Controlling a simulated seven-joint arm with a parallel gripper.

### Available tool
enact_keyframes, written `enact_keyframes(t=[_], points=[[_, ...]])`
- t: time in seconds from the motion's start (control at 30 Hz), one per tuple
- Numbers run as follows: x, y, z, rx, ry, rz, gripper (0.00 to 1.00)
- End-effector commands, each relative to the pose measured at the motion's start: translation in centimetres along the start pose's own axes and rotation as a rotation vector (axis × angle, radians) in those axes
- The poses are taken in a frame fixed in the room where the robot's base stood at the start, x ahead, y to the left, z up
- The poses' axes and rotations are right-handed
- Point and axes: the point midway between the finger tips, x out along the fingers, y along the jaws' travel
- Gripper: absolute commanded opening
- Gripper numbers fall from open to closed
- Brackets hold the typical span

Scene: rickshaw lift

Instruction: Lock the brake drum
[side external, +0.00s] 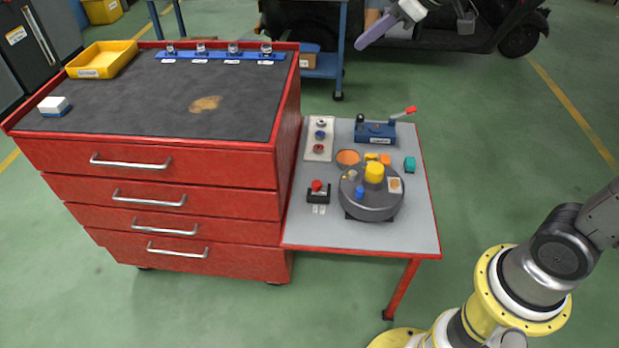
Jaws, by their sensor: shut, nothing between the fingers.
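The dark grey round drum (371,208) sits on the small side table in the side view. On its top are a yellow knob (374,172), a blue peg (360,192) and a pale tag (395,185). A blue fixture (375,134) with a red-tipped lever (404,113) stands behind it. A black holder with a red knob (317,186) stands left of the drum.
Left stands a red drawer cabinet (190,190) with a yellow tray (102,58) and a blue rack (220,56). Green floor lies right of the table.

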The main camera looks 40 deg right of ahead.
Motion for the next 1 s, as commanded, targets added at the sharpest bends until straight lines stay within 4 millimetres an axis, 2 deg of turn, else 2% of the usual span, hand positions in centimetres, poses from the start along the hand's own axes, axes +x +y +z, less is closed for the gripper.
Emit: enact_keyframes(t=[0.03,0.23,0.47,0.67,0.8,0.9,1.0], points=[[2.0,0.7,-0.8,-0.011,-0.008,-0.008,0.00],[9.3,2.9,-2.6,-0.050,-0.027,-0.034,0.00],[18.8,4.5,-2.3,-0.073,-0.067,-0.068,0.00],[27.4,4.9,0.3,-0.069,-0.120,-0.107,0.00],[33.3,4.3,3.6,-0.048,-0.172,-0.140,0.00],[36.9,3.5,6.4,-0.025,-0.215,-0.167,0.00],[39.7,2.5,9.4,-0.009,-0.261,-0.195,0.00]])
